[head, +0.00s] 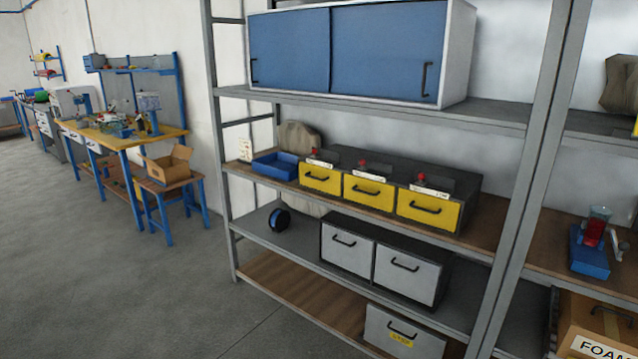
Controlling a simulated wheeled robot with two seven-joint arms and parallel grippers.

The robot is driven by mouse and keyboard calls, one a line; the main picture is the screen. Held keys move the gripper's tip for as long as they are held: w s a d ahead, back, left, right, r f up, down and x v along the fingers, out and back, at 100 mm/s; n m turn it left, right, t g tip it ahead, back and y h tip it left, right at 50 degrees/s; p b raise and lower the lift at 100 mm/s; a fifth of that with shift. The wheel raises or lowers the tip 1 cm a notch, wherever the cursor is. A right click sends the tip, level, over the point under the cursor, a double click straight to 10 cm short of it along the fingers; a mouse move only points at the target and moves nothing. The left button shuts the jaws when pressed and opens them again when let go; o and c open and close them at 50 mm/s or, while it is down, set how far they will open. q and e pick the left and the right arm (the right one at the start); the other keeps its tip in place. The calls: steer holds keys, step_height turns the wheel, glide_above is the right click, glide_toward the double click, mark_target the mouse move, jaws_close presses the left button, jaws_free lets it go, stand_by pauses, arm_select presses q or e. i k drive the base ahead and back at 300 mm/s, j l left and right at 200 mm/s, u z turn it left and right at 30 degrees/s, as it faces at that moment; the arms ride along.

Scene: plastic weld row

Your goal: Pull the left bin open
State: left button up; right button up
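Two light grey bins sit side by side in a dark housing on the shelf below the middle one. The left grey bin (346,257) and the right grey bin (404,281) each have a black bar handle, and both look shut. On the wooden shelf above is a row of three yellow-fronted bins: left (314,185), middle (368,200) and right (425,216). They also have black handles and look shut. The frame does not show which row the task's left bin belongs to. Neither of my grippers is in view.
A blue sliding-door cabinet (290,50) stands on the top shelf. A blue tray (275,165) lies left of the yellow bins, and a dark blue spool (279,219) left of the grey ones. A grey box (380,335) is at the bottom. The floor (130,290) in front left is clear.

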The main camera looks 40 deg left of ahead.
mark_target(325, 179)
steer(key=i+j, duration=0.2)
steer(key=j, duration=0.15)
steer(key=i+j, duration=0.2)
steer(key=j, duration=0.15)
steer(key=i+j, duration=0.2)
steer(key=j, duration=0.15)
